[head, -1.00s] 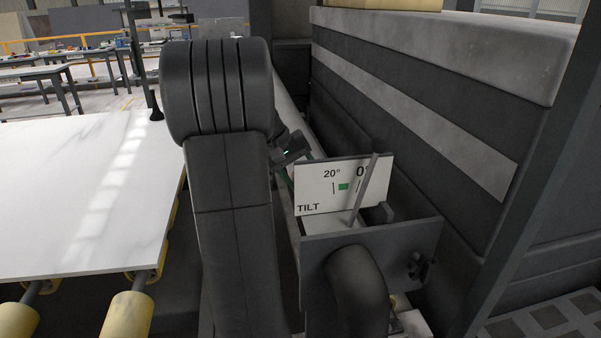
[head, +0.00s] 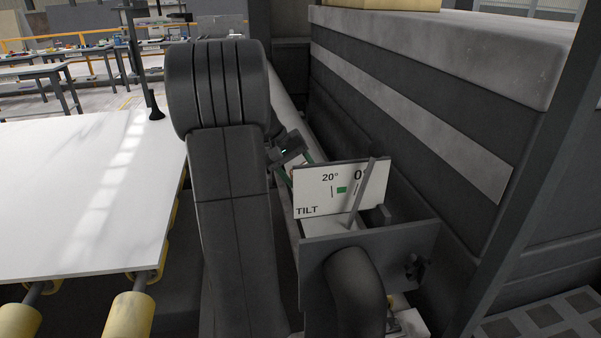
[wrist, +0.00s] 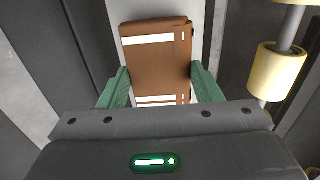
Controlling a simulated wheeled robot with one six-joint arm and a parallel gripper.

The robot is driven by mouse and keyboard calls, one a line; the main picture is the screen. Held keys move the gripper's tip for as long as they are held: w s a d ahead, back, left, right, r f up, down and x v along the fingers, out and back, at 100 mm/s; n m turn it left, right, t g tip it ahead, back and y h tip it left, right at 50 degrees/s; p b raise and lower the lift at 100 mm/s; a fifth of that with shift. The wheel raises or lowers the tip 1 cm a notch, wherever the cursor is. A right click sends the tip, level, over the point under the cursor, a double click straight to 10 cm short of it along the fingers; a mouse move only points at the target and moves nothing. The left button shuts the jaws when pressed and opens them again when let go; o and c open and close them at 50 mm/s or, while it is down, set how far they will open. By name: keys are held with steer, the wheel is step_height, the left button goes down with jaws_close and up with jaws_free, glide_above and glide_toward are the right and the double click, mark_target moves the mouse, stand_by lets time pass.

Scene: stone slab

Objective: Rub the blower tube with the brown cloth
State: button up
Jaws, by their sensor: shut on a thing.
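The brown cloth (wrist: 158,62) is a folded pad with white stripes, held between the green fingers of my gripper (wrist: 160,86) in the wrist view. A pale grey strip, seemingly the blower tube (wrist: 127,12), runs behind the cloth there. In the head view the long grey tube (head: 284,98) runs beside the dark machine wall, partly hidden by my arm. My gripper (head: 297,162) is low over the tube, mostly behind my arm, and the cloth is hidden there. I cannot tell whether the cloth touches the tube.
A white TILT sign (head: 338,190) with a lever stands close right of my gripper, above a grey box (head: 400,245). The tall dark machine (head: 430,110) bounds the right. A white slab (head: 80,200) lies on yellow rollers (head: 130,315) at the left.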

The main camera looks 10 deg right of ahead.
steer(key=shift+w+f+p, duration=0.1)
steer(key=shift+w+p, duration=0.7)
steer(key=shift+w, duration=0.8)
steer(key=shift+w+d+p, duration=0.1)
steer(key=shift+w+p, duration=1.35)
steer(key=shift+w, duration=0.7)
steer(key=shift+w+p, duration=0.65)
steer(key=shift+w, duration=0.55)
steer(key=shift+p+v, duration=1.55)
steer(key=shift+v, duration=1.4)
steer(key=shift+v, duration=1.5)
